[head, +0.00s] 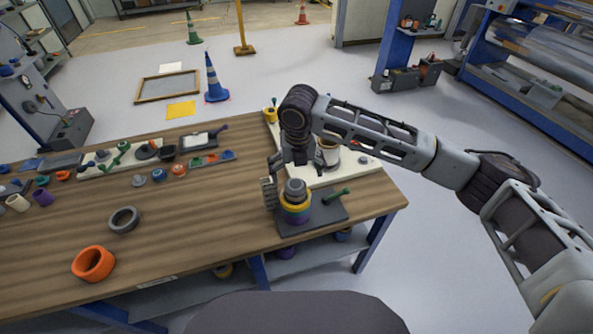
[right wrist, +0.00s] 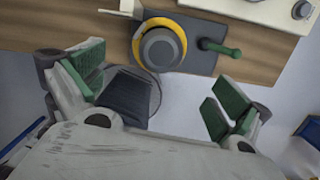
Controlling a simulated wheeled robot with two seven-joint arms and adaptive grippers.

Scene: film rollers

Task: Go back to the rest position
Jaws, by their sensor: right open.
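My right gripper (head: 271,183) is open and empty beside the left side of a stack of rollers (head: 295,203) near the right end of the wooden table (head: 200,215). The stack has a grey top, a yellow ring and a purple lower part, and stands upright on a dark plate with a green handle (head: 337,195). In the right wrist view, the spread green-padded fingers (right wrist: 160,85) show with nothing held between them; the stack (right wrist: 160,48) lies beyond them, apart from the pads. My left gripper is not in view.
An orange ring (head: 93,263) and a grey ring (head: 124,219) lie on the table's left front. Trays and several small parts line its back edge. A white board (head: 352,163) lies behind the stack. A blue cone (head: 214,78) stands on the floor beyond. The table's front middle is clear.

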